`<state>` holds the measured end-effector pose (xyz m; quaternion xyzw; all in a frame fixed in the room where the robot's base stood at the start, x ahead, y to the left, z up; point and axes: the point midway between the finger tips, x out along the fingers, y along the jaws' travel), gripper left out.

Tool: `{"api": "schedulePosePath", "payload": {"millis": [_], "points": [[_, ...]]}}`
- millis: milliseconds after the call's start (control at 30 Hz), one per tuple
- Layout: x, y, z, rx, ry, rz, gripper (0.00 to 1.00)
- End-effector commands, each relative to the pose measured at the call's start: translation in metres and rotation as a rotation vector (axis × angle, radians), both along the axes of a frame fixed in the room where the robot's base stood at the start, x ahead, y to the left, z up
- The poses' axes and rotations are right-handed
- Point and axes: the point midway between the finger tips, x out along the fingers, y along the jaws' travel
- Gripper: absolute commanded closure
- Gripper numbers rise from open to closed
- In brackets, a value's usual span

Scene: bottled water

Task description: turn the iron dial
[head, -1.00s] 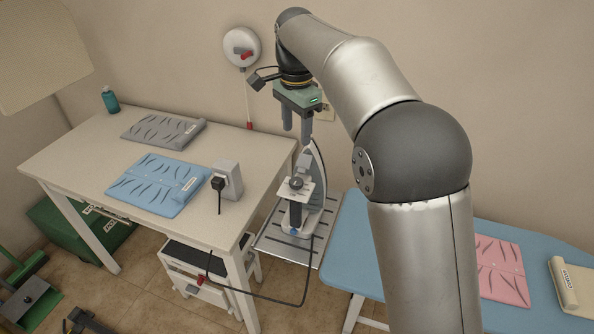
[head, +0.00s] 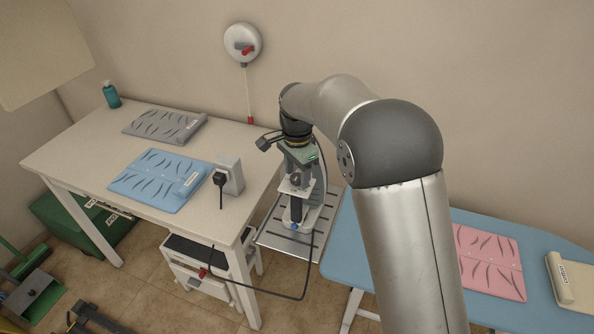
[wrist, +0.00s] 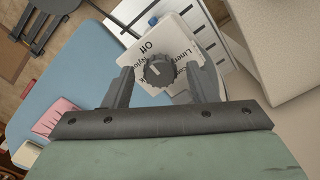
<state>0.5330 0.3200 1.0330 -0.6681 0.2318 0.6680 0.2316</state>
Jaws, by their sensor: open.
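The iron (head: 319,192) stands upright on its slatted metal rest (head: 290,243) between the white table and the blue ironing board. Its dial (wrist: 158,72), a dark round knob with a pointer, sits on a white plate with printed words, "Off" among them. The dial also shows small in the head view (head: 296,179). My gripper (wrist: 160,77) is open, with one finger on each side of the dial; I see gaps beside the knob and cannot tell any contact. In the head view my arm partly hides the iron's upper part.
The iron's cord (head: 262,295) hangs low. The ironing board (head: 340,235) carries a pink cloth (head: 487,260).

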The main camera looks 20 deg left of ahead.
Motion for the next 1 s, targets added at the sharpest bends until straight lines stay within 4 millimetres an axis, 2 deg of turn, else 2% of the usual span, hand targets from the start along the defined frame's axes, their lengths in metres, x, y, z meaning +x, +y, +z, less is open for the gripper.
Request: {"api": "schedulePosePath", "payload": {"millis": [133,300,667,1000], "points": [[0.0000,0.0000,0.0001,0.000,0.000,0.000,0.48],[0.0001,0.0001,0.0003,0.000,0.000,0.000,0.92],[0.0003,0.0000,0.0005,0.001,-0.001,0.038,0.92],[0.0007,0.0001,0.0006,0.002,-0.002,0.260,0.92]]}}
